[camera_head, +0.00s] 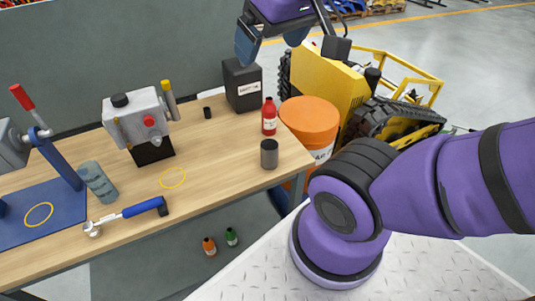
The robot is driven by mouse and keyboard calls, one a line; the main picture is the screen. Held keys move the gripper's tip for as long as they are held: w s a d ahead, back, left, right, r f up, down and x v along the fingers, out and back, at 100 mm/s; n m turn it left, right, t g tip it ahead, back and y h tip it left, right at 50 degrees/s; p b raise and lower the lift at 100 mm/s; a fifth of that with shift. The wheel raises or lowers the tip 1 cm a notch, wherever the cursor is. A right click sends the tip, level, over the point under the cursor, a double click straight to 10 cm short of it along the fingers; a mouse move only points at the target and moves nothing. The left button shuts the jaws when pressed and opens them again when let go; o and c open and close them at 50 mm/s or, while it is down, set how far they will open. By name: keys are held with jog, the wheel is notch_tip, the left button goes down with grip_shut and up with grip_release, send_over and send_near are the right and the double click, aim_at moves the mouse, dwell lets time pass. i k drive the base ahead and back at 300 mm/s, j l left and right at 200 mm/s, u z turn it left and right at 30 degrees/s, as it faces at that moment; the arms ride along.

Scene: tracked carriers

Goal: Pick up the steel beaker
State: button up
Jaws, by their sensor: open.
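The steel beaker appears to be the small dark grey metallic cylinder (269,154) standing upright near the right end of the wooden workbench (225,160). My gripper (293,42) is at the top edge of the head view, partly cut off, with its fingers apart and nothing seen between them. In the picture it is well above the beaker and apart from it. The beaker is not hidden by anything.
A red bottle (269,116) stands just behind the beaker, and a black box (242,84) farther back. An orange drum (309,122) and yellow tracked machine (328,85) stand beyond the bench's right end. A blue-handled tool (130,211) and grey-green cylinder (98,182) lie left.

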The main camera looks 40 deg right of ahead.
aim_at(269, 147)
jog(key=z, duration=0.75)
